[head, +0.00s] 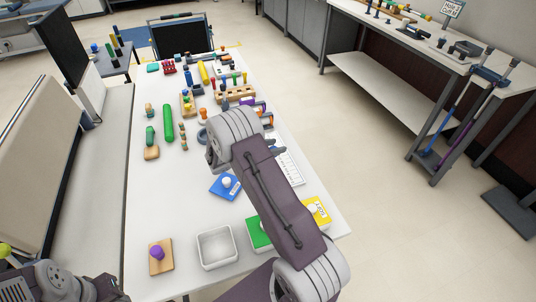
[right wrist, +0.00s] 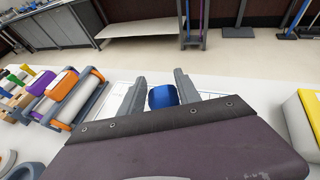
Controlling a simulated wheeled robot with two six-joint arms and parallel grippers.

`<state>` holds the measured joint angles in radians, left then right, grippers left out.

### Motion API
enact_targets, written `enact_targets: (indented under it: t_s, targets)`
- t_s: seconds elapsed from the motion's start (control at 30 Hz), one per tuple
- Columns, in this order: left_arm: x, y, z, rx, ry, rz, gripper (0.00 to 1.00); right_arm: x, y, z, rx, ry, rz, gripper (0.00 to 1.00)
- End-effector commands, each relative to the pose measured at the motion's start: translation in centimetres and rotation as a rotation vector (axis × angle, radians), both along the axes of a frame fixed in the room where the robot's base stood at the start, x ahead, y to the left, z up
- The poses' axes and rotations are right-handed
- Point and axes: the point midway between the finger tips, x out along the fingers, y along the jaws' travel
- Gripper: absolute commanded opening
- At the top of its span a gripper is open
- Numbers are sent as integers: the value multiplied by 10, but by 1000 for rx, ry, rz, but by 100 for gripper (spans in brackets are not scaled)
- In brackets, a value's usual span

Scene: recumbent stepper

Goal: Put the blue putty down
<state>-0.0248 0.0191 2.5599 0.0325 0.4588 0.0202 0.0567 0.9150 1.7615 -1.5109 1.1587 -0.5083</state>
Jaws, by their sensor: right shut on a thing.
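The blue putty (right wrist: 162,97) is a small dark-blue lump between the two grey fingers of my right gripper (right wrist: 160,79) in the right wrist view. The gripper is shut on it, over the table (head: 188,200) near its right side. Whether the putty touches the surface below is unclear. In the head view my right arm hides the putty and most of the gripper. Part of my left arm shows at the bottom left, but its gripper does not show.
A white printed sheet (head: 291,169) lies by the right edge. A rack with coloured rollers (right wrist: 66,98) is left of the gripper in the wrist view, and a yellow box (right wrist: 306,120) is right.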

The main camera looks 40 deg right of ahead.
Motion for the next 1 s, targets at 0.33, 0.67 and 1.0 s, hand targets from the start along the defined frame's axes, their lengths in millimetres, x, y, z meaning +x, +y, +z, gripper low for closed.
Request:
enact_targets:
  t_s: [0.33,0.67,1.0]
  targets:
    - [0,0,-3,0,0,0,36,37,2,-22,-1,1,-1,0]
    - [0,0,-5,0,0,0,36,37,2,-62,-1,0,0,0]
    - [0,0,-10,0,0,0,36,37,2,-67,-1,0,0,0]
